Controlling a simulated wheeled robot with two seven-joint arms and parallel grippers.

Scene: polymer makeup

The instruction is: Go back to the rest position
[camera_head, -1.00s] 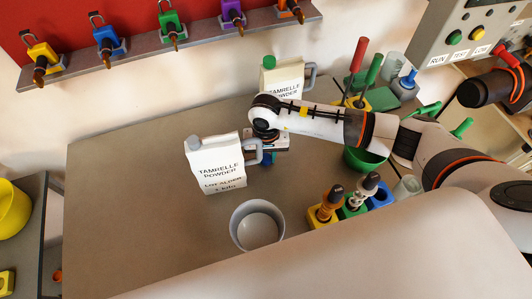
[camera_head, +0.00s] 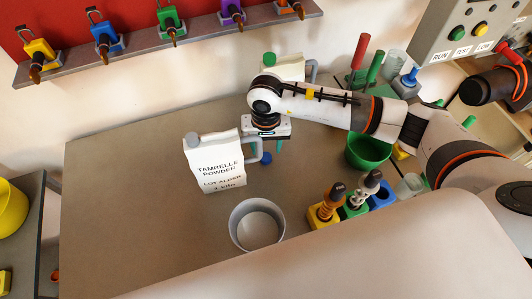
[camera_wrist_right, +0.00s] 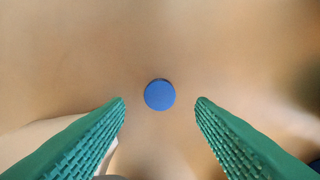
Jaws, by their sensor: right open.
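My right gripper (camera_head: 268,143) is open and empty above the table, just right of a white powder jug (camera_head: 214,163) with a grey cap. Its green ribbed fingers (camera_wrist_right: 160,104) stand wide apart in the right wrist view. A round blue disc (camera_wrist_right: 159,95) shows between and beyond the fingertips, touching neither. The disc also appears in the head view (camera_head: 265,158), under the gripper beside the jug's handle. Part of the gripper is hidden by my right wrist. My left gripper is not in view.
A grey bowl (camera_head: 257,226) stands in front of the jug. A second jug (camera_head: 290,70) with a green cap, a green bowl (camera_head: 366,153) and tools in coloured holders (camera_head: 326,213) surround my right arm. The table's left side (camera_head: 125,200) is clear.

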